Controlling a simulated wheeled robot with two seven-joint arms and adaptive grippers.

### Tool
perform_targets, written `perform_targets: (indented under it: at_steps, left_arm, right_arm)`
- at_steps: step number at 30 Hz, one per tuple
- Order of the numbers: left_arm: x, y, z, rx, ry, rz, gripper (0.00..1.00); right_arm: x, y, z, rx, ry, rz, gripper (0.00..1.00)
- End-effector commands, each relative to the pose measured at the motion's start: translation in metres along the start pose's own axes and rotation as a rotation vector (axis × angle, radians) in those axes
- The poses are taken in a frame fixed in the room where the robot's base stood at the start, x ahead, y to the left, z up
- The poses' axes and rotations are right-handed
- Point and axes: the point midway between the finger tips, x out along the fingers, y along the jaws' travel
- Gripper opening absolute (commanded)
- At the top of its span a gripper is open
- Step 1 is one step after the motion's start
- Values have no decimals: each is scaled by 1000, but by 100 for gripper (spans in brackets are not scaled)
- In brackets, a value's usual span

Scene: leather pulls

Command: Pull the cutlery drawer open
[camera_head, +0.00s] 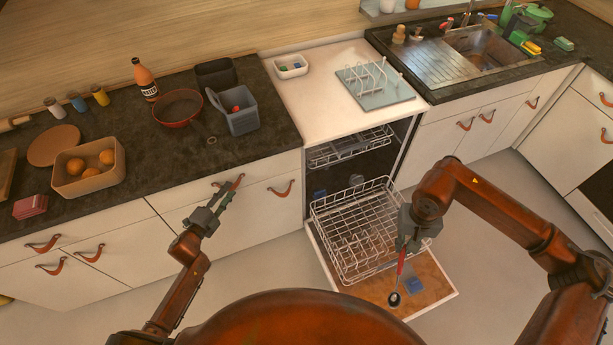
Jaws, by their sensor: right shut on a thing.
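A white drawer front (252,218) under the dark counter looks closed, flush with its neighbours. A brown leather pull (237,183) is at its upper left, and another leather pull (282,189) is to the right. Which front is the cutlery drawer is not marked. My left gripper (224,192) is at the left pull, its fingertips close to or touching it; whether the jaws are open or shut is too small to tell. My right gripper (403,246) is shut on a red-handled spoon (400,266), which hangs over the open dishwasher door (438,276).
The open dishwasher has a pulled-out white rack (355,230) between my arms. A frying pan (178,108), a grey caddy (241,122) and a box of oranges (88,168) stand on the left counter. The floor before the left drawers is clear.

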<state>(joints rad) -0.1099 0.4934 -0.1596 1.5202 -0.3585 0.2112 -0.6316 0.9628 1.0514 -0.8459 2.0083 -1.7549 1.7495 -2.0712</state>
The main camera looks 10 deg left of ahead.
Motion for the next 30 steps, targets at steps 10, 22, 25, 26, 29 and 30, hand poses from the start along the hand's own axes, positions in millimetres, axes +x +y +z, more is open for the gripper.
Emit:
perform_targets:
  at_steps: [10, 22, 25, 26, 29, 30]
  left_arm:
    - [22, 1, 0, 0, 0, 1, 27]
    - [22, 1, 0, -1, 0, 1, 12]
    - [22, 1, 0, -1, 0, 1, 5]
    - [22, 1, 0, -1, 0, 1, 3]
    - [22, 1, 0, -1, 0, 1, 0]
    - [21, 1, 0, -1, 0, 1, 0]
  right_arm:
    - [3, 0, 0, 0, -1, 0, 0]
    - [3, 0, 0, 0, -1, 0, 0]
    - [3, 0, 0, 0, -1, 0, 0]
    - [3, 0, 0, 0, -1, 0, 0]
    - [3, 0, 0, 0, -1, 0, 0]
    - [3, 0, 0, 0, -1, 0, 0]
